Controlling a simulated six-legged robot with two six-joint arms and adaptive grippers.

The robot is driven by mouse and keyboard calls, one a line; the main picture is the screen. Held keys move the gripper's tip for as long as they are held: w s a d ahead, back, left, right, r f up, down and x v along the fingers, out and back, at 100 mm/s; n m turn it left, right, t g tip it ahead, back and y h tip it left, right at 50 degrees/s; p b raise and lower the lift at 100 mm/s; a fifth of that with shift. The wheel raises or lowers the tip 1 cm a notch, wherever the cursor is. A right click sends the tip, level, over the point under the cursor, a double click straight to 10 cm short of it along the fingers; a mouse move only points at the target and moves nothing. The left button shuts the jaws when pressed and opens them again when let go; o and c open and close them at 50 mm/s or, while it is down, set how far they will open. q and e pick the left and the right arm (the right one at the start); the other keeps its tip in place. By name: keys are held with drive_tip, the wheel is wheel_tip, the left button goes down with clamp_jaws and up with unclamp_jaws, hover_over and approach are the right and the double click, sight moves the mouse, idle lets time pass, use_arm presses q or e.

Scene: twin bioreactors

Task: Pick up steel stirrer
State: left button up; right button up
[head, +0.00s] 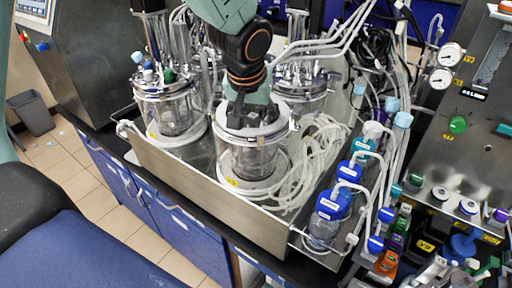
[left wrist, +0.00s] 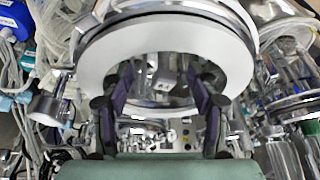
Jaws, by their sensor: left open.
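The front glass vessel (head: 248,156) has a pale ring-shaped top (head: 282,119) and stands in the steel tray. My left gripper (head: 250,110) points down at the ring's opening. In the left wrist view, its two dark fingers (left wrist: 163,92) are spread apart in front of the white ring (left wrist: 100,62). A shiny metal piece, which may be the steel stirrer (left wrist: 165,74), shows through the opening between the fingers. I cannot tell whether the fingers touch it. In the head view the gripper hides the middle of the opening. My right gripper is not in view.
A steel tray (head: 190,180) with raised walls holds several vessels and coiled clear tubing (head: 318,150). Another vessel (head: 168,108) stands close on the left. Blue-capped bottles (head: 335,202) and an instrument panel (head: 468,150) crowd the right side. Floor shows at the left.

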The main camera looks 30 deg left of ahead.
use_arm(q)
drive_tip(key=shift+f, duration=0.45)
drive_tip(key=x, duration=0.2)
drive_tip(key=a+x, duration=0.1)
drive_tip(key=x, duration=0.2)
drive_tip(key=shift+w, duration=0.15)
drive_tip(key=shift+w+d+f, duration=0.15)
drive_tip(key=shift+d+r, duration=0.25)
drive_tip(key=shift+d, duration=0.05)
drive_tip(key=shift+s+r, duration=0.1)
drive_tip(key=shift+s, duration=0.3)
drive_tip(key=shift+c, duration=0.6)
drive_tip(key=shift+s+a, duration=0.1)
drive_tip(key=shift+a, duration=0.05)
drive_tip(key=shift+c, duration=0.7)
drive_tip(key=shift+a, duration=0.25)
drive_tip(key=c, duration=0.3)
drive_tip(key=shift+w+d, duration=0.25)
drive_tip(key=c, duration=0.5)
clamp_jaws()
drive_tip(key=shift+a, duration=0.1)
